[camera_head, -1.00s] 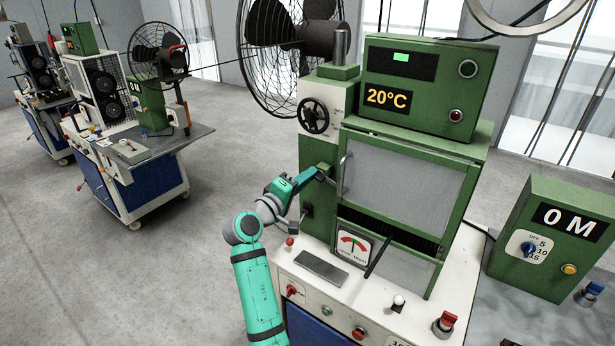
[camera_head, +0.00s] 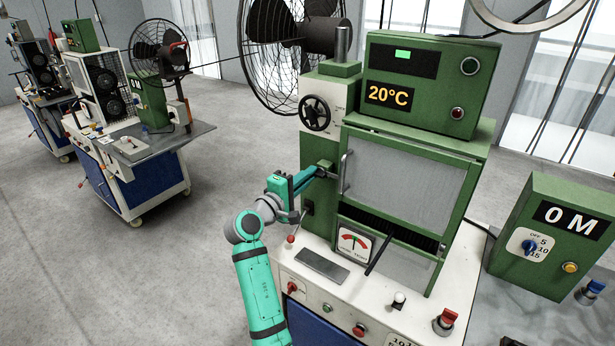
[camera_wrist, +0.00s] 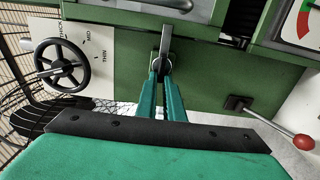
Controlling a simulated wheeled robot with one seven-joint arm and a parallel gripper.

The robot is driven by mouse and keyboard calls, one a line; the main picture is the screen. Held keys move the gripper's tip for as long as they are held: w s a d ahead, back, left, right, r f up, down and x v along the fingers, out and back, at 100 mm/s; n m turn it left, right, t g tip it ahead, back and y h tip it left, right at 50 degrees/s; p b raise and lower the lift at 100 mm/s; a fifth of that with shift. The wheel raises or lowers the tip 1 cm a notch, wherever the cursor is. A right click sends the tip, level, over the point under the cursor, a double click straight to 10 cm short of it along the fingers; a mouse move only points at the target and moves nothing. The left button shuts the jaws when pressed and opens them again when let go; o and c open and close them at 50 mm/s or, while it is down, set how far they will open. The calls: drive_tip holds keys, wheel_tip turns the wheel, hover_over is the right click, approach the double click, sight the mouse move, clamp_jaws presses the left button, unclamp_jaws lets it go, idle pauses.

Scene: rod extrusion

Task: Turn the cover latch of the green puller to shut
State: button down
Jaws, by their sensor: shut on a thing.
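The green puller (camera_head: 322,218) stands in the centre, with its framed grey cover (camera_head: 400,180) facing me. The cover latch (camera_wrist: 165,42) shows as a small grey metal lever on the green body in the wrist view, pointing up the picture. My gripper (camera_head: 324,170) reaches the cover's left side, beside the vertical grey handle (camera_head: 346,173). In the wrist view my gripper (camera_wrist: 160,75) is shut on the latch, with a fingertip at each side of its lower end. The fingers hide part of the latch, and in the head view it is too small to make out.
A black handwheel (camera_head: 314,114) sits above and left of my gripper. A red-knobbed lever (camera_wrist: 304,142) sticks out nearby. A gauge (camera_head: 354,243) and a dark rod (camera_head: 381,249) stand below the cover. Open floor lies left of my arm.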

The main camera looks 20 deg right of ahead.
drive_tip(key=shift+s+d+r, duration=0.1)
drive_tip(key=shift+d+r, duration=0.05)
drive_tip(key=shift+d, duration=0.3)
drive_tip(key=c, duration=1.9)
unclamp_jaws()
drive_tip(key=shift+o, duration=0.2)
drive_tip(key=shift+f, duration=0.45)
drive_tip(key=v, duration=1.1)
drive_tip(key=shift+a+r, duration=0.35)
drive_tip(key=shift+r, duration=0.05)
